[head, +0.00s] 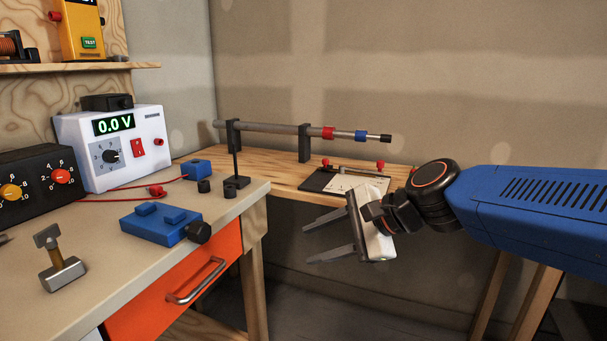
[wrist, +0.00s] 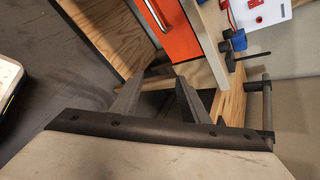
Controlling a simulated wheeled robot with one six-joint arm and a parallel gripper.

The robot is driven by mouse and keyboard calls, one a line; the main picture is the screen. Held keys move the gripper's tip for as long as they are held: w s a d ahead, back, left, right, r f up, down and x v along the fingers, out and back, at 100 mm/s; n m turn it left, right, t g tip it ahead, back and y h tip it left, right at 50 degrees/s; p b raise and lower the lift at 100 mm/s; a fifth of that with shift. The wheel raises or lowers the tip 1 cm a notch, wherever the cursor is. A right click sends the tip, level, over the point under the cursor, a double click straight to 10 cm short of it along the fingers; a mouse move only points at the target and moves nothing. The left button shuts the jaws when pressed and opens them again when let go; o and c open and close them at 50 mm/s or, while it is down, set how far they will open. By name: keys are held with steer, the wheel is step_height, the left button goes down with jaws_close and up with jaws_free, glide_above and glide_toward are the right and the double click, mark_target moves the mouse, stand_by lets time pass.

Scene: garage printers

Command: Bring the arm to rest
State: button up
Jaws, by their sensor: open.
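My gripper (head: 330,237) is at the end of my blue arm, which reaches in from the right in the head view. Its two grey fingers are spread apart and point left, with nothing between them. It hangs in the air in front of the wooden bench (head: 285,176), right of the orange drawer (head: 180,287). In the wrist view the fingers (wrist: 158,97) are also apart and empty, with the orange drawer front (wrist: 173,28) beyond them.
The workbench (head: 95,270) at left carries a white meter (head: 115,145) reading 0.0 V, a blue vise-like block (head: 160,223) and a small hammer-shaped piece (head: 62,262). A grey rod (head: 270,127) on black stands and a small board (head: 350,184) are on the rear bench.

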steer(key=s+d+f+n+h, duration=0.3)
steer(key=s+d+f+n, duration=0.1)
steer(key=d, duration=0.4)
steer(key=s+d+f+n+h, duration=0.3)
steer(key=s+d+f+n, duration=0.1)
steer(key=d, duration=0.5)
steer(key=s+d+f+n+h, duration=0.3)
steer(key=s+d+f+n, duration=0.2)
steer(key=s+d, duration=0.2)
steer(key=shift+d+f+h, duration=0.3)
steer(key=shift+d+f, duration=0.1)
steer(key=shift+d, duration=0.6)
steer(key=shift+s, duration=0.1)
